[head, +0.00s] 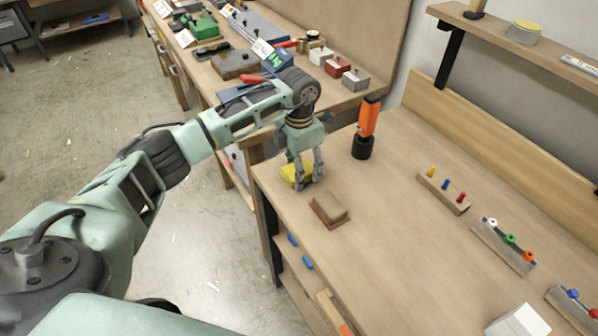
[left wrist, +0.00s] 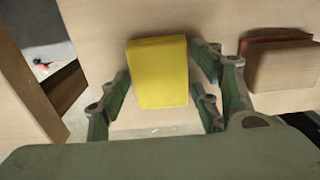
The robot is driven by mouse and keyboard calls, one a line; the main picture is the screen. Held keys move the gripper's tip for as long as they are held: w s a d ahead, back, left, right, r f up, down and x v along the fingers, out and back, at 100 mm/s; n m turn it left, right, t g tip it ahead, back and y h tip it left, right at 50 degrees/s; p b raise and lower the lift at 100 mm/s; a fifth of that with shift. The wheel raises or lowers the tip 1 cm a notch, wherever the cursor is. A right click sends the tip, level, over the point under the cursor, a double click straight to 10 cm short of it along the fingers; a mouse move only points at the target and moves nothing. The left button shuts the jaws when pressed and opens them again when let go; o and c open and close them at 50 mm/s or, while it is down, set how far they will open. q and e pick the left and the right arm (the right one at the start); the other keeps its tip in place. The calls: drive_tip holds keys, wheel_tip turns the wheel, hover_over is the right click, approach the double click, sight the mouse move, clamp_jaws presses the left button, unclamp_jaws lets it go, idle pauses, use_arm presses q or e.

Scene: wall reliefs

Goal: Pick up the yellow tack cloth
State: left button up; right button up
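The yellow tack cloth (head: 293,176) is a folded yellow block at the left corner of the wooden bench, partly hidden behind my left gripper in the head view. My left gripper (head: 306,178) points down over it with its fingers apart. In the left wrist view the yellow tack cloth (left wrist: 159,72) lies flat on the bench between the open fingers of my left gripper (left wrist: 160,95), with bare wood visible on either side. Whether the fingers touch it cannot be told. My right gripper is not in view.
A brown sanding block (head: 329,208) lies just right of the cloth. An orange and black tool (head: 366,130) stands upright behind. Small racks with coloured pegs (head: 443,191) are further right. The bench's left edge is close to the cloth. The bench middle (head: 410,240) is clear.

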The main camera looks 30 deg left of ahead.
use_arm(q)
drive_tip(key=c, duration=0.6)
drive_tip(key=shift+r, duration=0.1)
drive_tip(key=shift+w+r, duration=0.1)
drive_tip(key=shift+r, duration=0.15)
drive_tip(key=r, duration=0.1)
drive_tip(key=r+b, duration=0.1)
drive_tip(key=r, duration=0.1)
drive_tip(key=shift+d+r+b, duration=0.2)
drive_tip(key=shift+r+b, duration=0.1)
drive_tip(key=d+r, duration=0.2)
drive_tip(key=d, duration=0.1)
drive_tip(key=d+r+b, duration=0.1)
drive_tip(key=d+r, duration=0.1)
drive_tip(key=d, duration=0.2)
drive_tip(key=d+r+b, duration=0.1)
drive_tip(key=d+r, duration=0.1)
drive_tip(key=d, duration=0.2)
drive_tip(key=shift+s+d+r, duration=0.15)
drive_tip(key=shift+s+r, duration=0.05)
drive_tip(key=shift+r, duration=0.15)
drive_tip(key=o, duration=0.5)
drive_tip(key=shift+c, duration=0.2)
drive_tip(key=c, duration=0.5)
